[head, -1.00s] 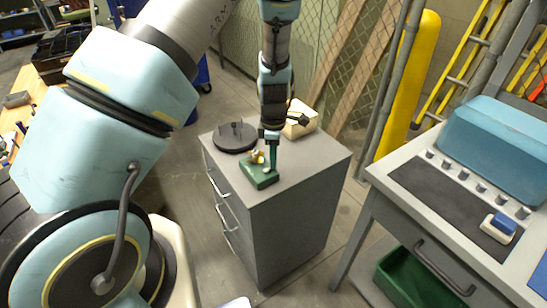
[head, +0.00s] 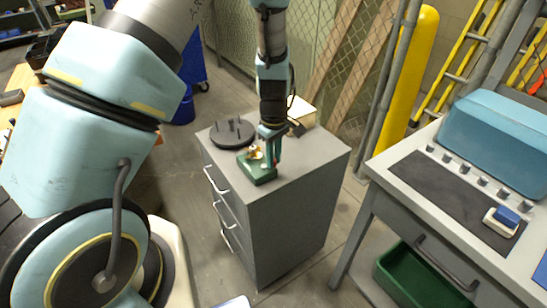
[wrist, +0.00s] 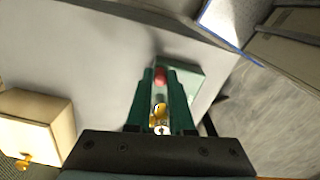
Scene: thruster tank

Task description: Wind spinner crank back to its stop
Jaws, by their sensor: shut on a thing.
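The spinner is a small green block (head: 257,168) with brass and pale parts on top, on the grey cabinet. In the wrist view its green base (wrist: 195,80) shows partly behind my fingers. My gripper (head: 271,158) points down at the spinner's right side. In the wrist view my gripper (wrist: 161,85) has its two green fingers close around a red knob (wrist: 160,75), seemingly the crank's handle. A brass part (wrist: 158,111) shows between the fingers, nearer the palm. The crank's arm and its stop cannot be made out.
A black disc with upright pegs (head: 232,131) stands left of the spinner. A cream box (head: 301,112) stands behind my gripper; it also shows in the wrist view (wrist: 38,128) with a brass knob. The cabinet's front right top is bare. A workbench (head: 455,190) stands at right.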

